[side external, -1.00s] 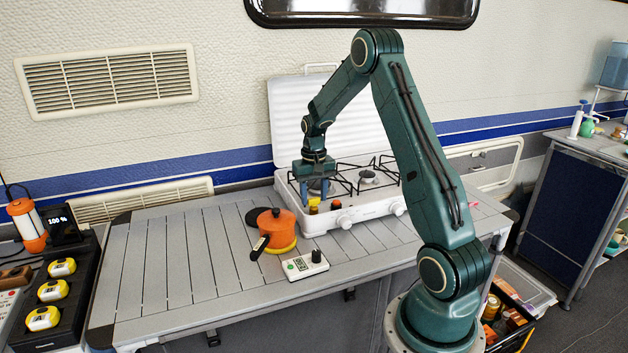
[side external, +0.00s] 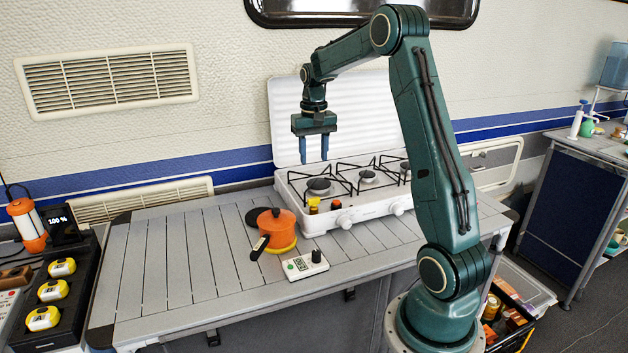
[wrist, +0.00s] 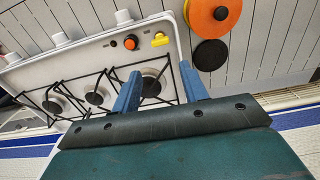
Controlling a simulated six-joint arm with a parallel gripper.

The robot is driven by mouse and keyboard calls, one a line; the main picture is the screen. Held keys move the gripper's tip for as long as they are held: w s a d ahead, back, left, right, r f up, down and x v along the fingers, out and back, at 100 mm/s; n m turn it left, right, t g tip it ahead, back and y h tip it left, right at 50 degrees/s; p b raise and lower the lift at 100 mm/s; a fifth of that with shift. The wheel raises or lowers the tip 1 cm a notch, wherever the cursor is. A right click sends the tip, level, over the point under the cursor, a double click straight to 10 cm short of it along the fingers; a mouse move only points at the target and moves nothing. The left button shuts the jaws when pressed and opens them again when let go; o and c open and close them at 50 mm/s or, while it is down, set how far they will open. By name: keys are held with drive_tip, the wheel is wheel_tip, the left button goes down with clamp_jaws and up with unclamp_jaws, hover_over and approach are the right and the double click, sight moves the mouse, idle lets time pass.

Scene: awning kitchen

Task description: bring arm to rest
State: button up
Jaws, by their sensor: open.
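My gripper (side external: 314,160) is open and empty, pointing down above the left burner of the white camping stove (side external: 365,212). Its two blue fingers are clear of the stove and hang in front of the raised lid (side external: 345,110). In the wrist view my gripper (wrist: 158,85) shows its fingers apart, with a burner and black pan supports (wrist: 90,85) beyond them and nothing between the tips.
An orange pot (side external: 277,224) stands on a yellow trivet on the slatted table (side external: 165,265), left of the stove. A black disc (wrist: 211,55) lies beside it. A white timer box (side external: 305,265) sits in front. The table's left part is clear.

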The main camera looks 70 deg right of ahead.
drive_tip(key=shift+r, duration=0.55)
drive_tip(key=shift+a, duration=0.1)
drive_tip(key=s+a+r+n+t, duration=0.1)
drive_tip(key=s+a+r, duration=0.15)
drive_tip(key=a, duration=0.35)
drive_tip(key=s+a+r+n+t+h, duration=0.1)
drive_tip(key=a+r+n, duration=0.15)
drive_tip(key=a, duration=0.45)
drive_tip(key=s+a+r+n+t, duration=0.1)
drive_tip(key=s+a+r, duration=0.1)
drive_tip(key=a+r, duration=0.3)
drive_tip(key=s+a+f+n+t, duration=0.1)
drive_tip(key=s+a+n, duration=0.1)
drive_tip(key=s+a, duration=0.4)
drive_tip(key=s+a+f+n+t+y, duration=0.1)
drive_tip(key=s+a+f+n, duration=0.1)
drive_tip(key=s+a, duration=0.4)
drive_tip(key=shift+s+a+f+n+t, duration=0.2)
drive_tip(key=shift+s+a+n+t, duration=0.15)
drive_tip(key=shift+a, duration=0.15)
